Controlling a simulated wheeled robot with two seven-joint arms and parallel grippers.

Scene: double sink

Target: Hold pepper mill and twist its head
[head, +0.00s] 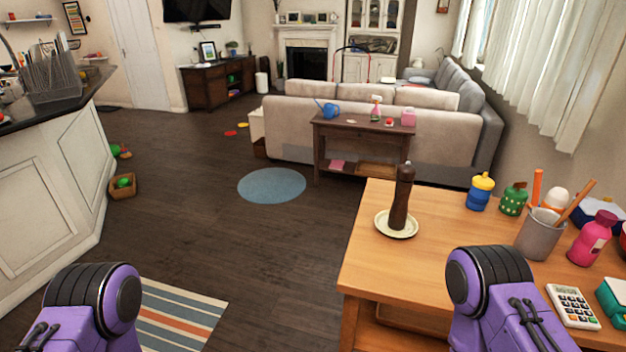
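A dark brown pepper mill (401,200) stands upright on a small cream plate (383,227). The plate lies near the left part of the wooden table (440,270), ahead of me on the right. Nothing holds the mill. Both of my purple arms show only as thick links at the bottom of the head view, one at lower left and one at lower right, apart from the mill. Neither gripper is in the picture.
Right of the mill stand a blue jar with a yellow lid (480,191), a green container (513,200), a grey cup (540,236), a pink bottle (592,238) and a calculator (573,306). The tabletop around the plate is clear. Open floor lies to the left.

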